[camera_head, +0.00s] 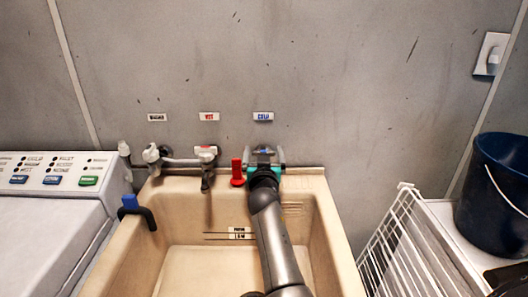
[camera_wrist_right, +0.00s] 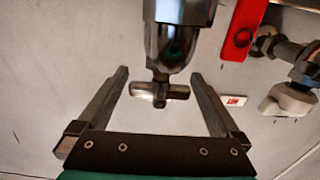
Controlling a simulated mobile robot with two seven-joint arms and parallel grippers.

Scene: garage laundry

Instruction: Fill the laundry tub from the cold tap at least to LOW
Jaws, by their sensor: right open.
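The beige laundry tub (camera_head: 330,215) stands in the middle of the head view, with level lines and a small label plate (camera_head: 239,233) on its back inner wall. I see no clear water in it. The cold tap (camera_head: 265,150) is on the wall below the COLD label (camera_head: 263,116), partly hidden by my right gripper (camera_head: 266,158). In the right wrist view the open gripper (camera_wrist_right: 159,74) has its fingers on either side of the tap's metal cross handle (camera_wrist_right: 160,93), with gaps on both sides. My left gripper is not in view.
A red tag-like part (camera_head: 237,172) hangs just left of the cold tap. A second tap with a spout (camera_head: 205,165) is under the HOT label. A washing machine (camera_head: 50,215) stands left, a white wire rack (camera_head: 400,245) and dark blue bucket (camera_head: 495,180) right. A black-and-blue hook (camera_head: 137,211) sits on the tub's left rim.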

